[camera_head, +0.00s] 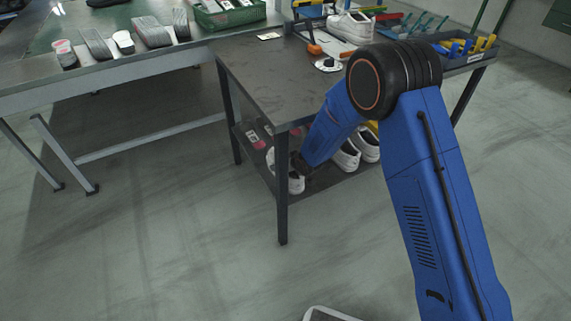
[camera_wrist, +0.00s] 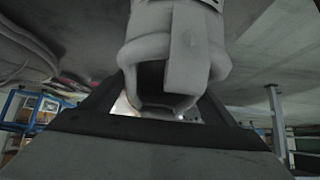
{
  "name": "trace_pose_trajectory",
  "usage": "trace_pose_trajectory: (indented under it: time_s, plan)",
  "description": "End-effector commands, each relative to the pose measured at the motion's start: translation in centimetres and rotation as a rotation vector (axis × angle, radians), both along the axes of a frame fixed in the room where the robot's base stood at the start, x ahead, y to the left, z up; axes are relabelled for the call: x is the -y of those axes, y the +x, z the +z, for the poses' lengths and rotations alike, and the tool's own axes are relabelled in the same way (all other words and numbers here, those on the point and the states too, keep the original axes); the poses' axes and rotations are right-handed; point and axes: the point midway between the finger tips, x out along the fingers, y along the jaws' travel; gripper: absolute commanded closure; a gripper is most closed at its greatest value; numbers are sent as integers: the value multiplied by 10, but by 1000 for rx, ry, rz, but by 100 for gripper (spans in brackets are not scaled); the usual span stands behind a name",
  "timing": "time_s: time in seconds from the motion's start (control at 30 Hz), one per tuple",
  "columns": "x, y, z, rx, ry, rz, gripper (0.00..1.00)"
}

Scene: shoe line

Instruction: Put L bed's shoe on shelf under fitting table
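A white shoe with a dark opening (camera_head: 296,184) is at the front left end of the shelf under the fitting table (camera_head: 268,75). My gripper (camera_head: 299,163) reaches under the tabletop to its upper part. In the wrist view the shoe's pale heel and pull tab (camera_wrist: 186,45) fill the top middle, and my gripper's dark fingers (camera_wrist: 165,105) close in on both sides of it. The gripper looks shut on the shoe. The fingertips are partly hidden, and I cannot tell if the sole rests fully on the shelf (camera_head: 318,183).
More white shoes (camera_head: 346,157) stand on the shelf to the right, partly behind my arm. A dark shoe-like item with a red label (camera_head: 254,138) is at the back left. A table leg (camera_head: 282,205) stands close by. Another white shoe (camera_head: 350,26) and tools are on the tabletop.

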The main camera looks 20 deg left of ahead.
Motion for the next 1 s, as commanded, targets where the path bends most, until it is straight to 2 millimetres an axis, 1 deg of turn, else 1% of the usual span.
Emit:
trace_pose_trajectory:
  time_s: [0.13, 0.27, 0.37, 0.7, 0.83, 1.0]
  plan:
    - [0, 0, 2, 1, 1, 0, 20]
    - [4, -4, 9, 1, 1, 0, 20]
    - [12, -10, 18, 1, 1, 0, 20]
    - [43, -36, 59, 1, 2, 0, 20]
    - [53, -44, 72, 2, 1, -1, 20]
    - [61, -52, 83, 1, 1, 0, 20]
